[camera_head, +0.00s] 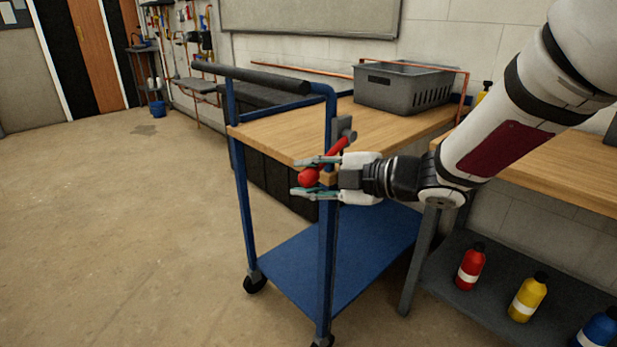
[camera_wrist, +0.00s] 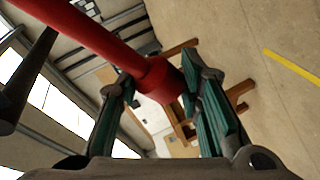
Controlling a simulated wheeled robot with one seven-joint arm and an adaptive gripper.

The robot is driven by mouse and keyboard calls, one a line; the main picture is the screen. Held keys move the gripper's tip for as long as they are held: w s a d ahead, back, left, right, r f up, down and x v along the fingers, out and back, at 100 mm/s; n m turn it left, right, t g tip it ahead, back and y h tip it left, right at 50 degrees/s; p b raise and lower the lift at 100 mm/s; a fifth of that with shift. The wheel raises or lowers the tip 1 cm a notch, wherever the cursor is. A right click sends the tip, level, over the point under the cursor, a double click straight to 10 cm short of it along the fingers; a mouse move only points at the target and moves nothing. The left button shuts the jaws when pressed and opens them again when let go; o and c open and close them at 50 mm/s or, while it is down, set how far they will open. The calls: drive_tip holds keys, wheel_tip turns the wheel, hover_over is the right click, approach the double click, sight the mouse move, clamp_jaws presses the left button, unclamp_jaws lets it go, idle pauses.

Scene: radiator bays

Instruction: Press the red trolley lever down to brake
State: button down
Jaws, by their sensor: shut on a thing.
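The red lever (camera_head: 327,157) is on the near corner post of the blue trolley (camera_head: 328,245). It slants from a grey mount (camera_head: 342,127) down to the left and ends in a round red knob (camera_head: 308,177). My gripper (camera_head: 308,176) comes in from the right, with one finger above and one below the knob. In the wrist view the red lever (camera_wrist: 85,32) runs from the upper left to its knob (camera_wrist: 160,80), which sits between the teal finger pads (camera_wrist: 160,110). My gripper is shut on the knob.
A grey basket (camera_head: 400,87) stands on the trolley's wooden top (camera_head: 290,132). A wooden bench (camera_head: 570,165) stands close at the right, with red (camera_head: 471,267), yellow (camera_head: 528,297) and blue (camera_head: 598,328) bottles on its lower shelf. The floor (camera_head: 120,230) at the left is clear.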

drive_tip(key=c, duration=1.1)
unclamp_jaws()
drive_tip(key=shift+f, duration=0.1)
drive_tip(key=v, duration=1.2)
